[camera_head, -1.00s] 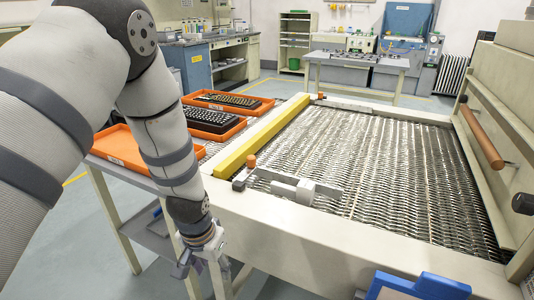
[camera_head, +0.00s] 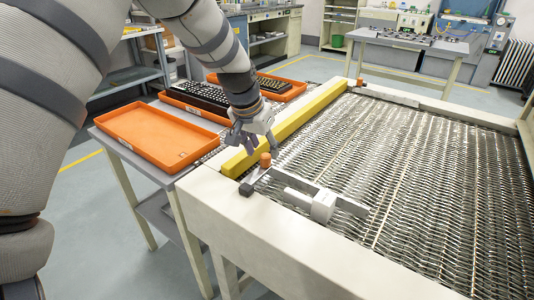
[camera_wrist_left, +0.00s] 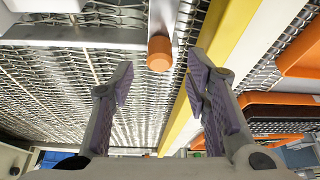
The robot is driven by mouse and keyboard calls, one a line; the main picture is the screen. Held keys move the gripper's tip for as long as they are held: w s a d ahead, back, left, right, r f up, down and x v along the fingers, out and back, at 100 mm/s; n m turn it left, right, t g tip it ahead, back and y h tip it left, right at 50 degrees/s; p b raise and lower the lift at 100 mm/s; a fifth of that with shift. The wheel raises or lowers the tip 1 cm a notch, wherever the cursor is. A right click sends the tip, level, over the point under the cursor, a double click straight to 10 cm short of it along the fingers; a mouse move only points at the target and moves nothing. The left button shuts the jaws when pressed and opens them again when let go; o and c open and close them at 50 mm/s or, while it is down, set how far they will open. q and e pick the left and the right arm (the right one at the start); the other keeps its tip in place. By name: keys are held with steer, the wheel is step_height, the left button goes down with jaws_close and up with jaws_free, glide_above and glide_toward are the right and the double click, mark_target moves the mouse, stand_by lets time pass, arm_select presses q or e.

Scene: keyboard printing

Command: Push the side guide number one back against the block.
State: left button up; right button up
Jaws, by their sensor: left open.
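The side guide (camera_head: 345,203) is a flat grey metal bar lying over the mesh belt near the front left corner. A pale block (camera_head: 323,206) sits against the bar, and an orange knob (camera_head: 265,160) stands at the bar's left end by a small dark block (camera_head: 246,190). I cannot read a number on the guide. My left gripper (camera_head: 254,143) is open and empty above the yellow rail, just behind the knob. In the left wrist view the knob (camera_wrist_left: 160,53) appears ahead of the two spread fingers (camera_wrist_left: 160,85), apart from them. My right gripper is out of view.
The yellow rail (camera_head: 310,112) runs along the left edge of the mesh belt (camera_head: 430,170). Left of it, an orange tray (camera_head: 155,135) is empty, and other orange trays hold keyboards (camera_head: 205,95). The belt right of the guide is clear.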

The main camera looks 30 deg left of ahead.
mark_target(266, 155)
arm_select(q)
steer(key=x, duration=0.3)
steer(key=shift+w+f, duration=0.1)
steer(key=shift+f, duration=0.2)
steer(key=shift+w, duration=0.1)
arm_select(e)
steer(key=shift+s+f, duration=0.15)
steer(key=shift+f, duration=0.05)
